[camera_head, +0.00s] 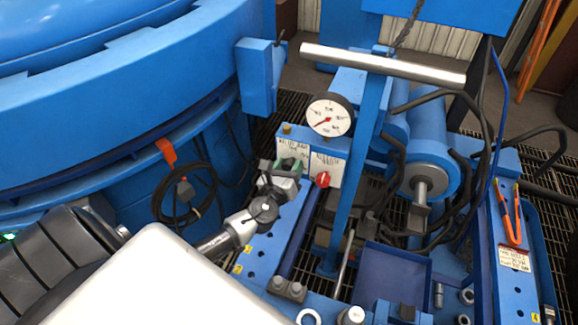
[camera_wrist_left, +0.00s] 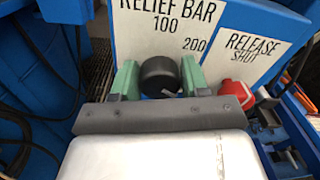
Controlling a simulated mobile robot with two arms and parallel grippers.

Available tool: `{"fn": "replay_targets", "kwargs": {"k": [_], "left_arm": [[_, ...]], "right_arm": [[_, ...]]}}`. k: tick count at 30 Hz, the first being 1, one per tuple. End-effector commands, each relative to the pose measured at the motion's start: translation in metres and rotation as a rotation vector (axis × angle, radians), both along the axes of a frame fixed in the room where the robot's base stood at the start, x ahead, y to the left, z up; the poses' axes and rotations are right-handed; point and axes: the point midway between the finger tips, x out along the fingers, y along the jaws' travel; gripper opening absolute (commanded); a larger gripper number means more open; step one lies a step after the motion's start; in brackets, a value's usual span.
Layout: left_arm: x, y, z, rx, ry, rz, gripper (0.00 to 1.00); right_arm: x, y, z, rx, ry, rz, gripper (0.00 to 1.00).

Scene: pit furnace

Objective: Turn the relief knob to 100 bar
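The relief knob (camera_wrist_left: 160,75) is a dark round knob below the white plate (camera_wrist_left: 150,12) lettered RELIEF BAR, with marks 100 and 200. A small pale pointer line shows at its lower right edge. My left gripper (camera_wrist_left: 160,80) has its green fingers on both sides of the knob, with no clear gap, so it looks shut on it. In the head view the left gripper (camera_head: 290,167) is at the panel and hides the knob. My right gripper is in neither view.
A red release knob (camera_wrist_left: 238,92) sits close to the right finger, below a plate (camera_wrist_left: 254,50) lettered RELEASE SHUT. A round pressure gauge (camera_head: 330,115) stands above the panel. A blue lever with a silver crossbar (camera_head: 385,66) rises to the right. A cable coil (camera_head: 187,190) hangs left.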

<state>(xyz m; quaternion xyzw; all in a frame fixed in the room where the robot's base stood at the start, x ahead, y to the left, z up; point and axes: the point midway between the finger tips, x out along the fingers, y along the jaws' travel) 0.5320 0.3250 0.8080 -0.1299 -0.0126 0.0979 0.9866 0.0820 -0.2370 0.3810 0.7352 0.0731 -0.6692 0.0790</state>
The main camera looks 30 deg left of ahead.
Motion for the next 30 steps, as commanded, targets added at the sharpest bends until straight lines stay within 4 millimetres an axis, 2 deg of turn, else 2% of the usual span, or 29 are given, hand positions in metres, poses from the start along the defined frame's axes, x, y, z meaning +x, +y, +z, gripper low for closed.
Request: {"fn": "replay_targets", "kwargs": {"k": [1,5,6,17,30], "left_arm": [[0.000,0.000,0.000,0.000,0.000,0.000,0.37],[0.000,0.000,0.000,0.000,0.000,0.000,0.17],[0.000,0.000,0.000,0.000,0.000,0.000,0.16],[0.000,-0.001,-0.002,-0.077,-0.020,-0.001,0.16],[0.000,-0.001,-0.003,-0.432,-0.106,0.000,0.16]], "right_arm": [[0.000,0.000,0.000,0.000,0.000,0.000,0.65],[0.000,0.001,0.000,0.001,0.000,0.000,0.65],[0.000,0.001,0.000,0.001,0.000,-0.001,0.65],[0.000,0.003,-0.009,0.004,0.001,-0.002,0.65],[-0.001,0.003,-0.040,0.004,0.002,-0.001,0.65]]}}
